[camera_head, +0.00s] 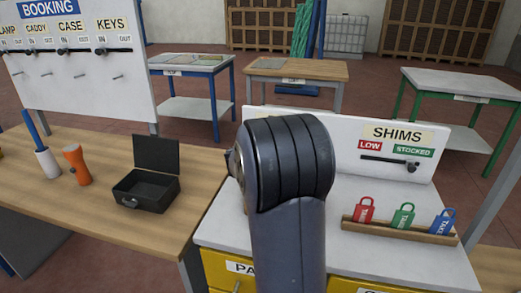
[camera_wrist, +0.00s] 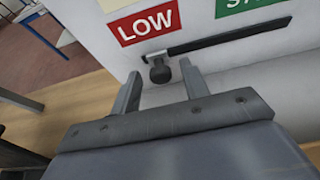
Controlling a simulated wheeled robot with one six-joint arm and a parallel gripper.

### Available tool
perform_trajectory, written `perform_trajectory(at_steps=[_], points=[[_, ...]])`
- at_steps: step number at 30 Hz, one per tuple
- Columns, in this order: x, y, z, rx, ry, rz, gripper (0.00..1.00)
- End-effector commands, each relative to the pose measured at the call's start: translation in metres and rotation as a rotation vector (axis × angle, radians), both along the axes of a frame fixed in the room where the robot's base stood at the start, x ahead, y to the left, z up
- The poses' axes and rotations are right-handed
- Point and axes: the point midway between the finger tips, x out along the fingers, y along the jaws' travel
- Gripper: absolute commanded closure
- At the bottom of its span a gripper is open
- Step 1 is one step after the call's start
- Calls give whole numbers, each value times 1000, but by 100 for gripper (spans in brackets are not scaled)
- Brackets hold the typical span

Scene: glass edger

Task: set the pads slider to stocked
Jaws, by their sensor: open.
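In the wrist view a slider has a dark slot (camera_wrist: 225,38) in a white panel, under a red LOW label (camera_wrist: 146,22) and a partly cut-off green label (camera_wrist: 245,5). Its black knob (camera_wrist: 160,70) is at the left end, below LOW. The slider's title is out of view. My gripper (camera_wrist: 160,80) is open, with the knob between its fingertips in the picture; I cannot tell whether they touch it. In the head view my arm hides the left part of the white board (camera_head: 340,137), and this slider and my fingers do not show.
A SHIMS slider (camera_head: 390,162) on the board's right has its knob at the STOCKED end. A wooden rack (camera_head: 400,231) with red, green and blue tags stands in front. A wooden table (camera_head: 100,200) at left holds a black open box (camera_head: 146,190) and an orange object (camera_head: 76,165).

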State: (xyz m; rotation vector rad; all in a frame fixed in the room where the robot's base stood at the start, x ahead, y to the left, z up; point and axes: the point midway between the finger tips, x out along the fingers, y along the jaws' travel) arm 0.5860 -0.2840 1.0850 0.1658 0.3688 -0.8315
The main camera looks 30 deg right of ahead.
Motion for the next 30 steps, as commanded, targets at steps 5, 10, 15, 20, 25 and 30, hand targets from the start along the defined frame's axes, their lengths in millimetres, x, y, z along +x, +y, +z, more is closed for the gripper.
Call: perform_trajectory(at_steps=[5,10,15,20,25,30], points=[[0,0,0,0,0,0,57],[0,0,0,0,0,0,67],[0,0,0,0,0,0,81],[0,0,0,0,0,0,94],[0,0,0,0,0,0,100],[0,0,0,0,0,0,100]])
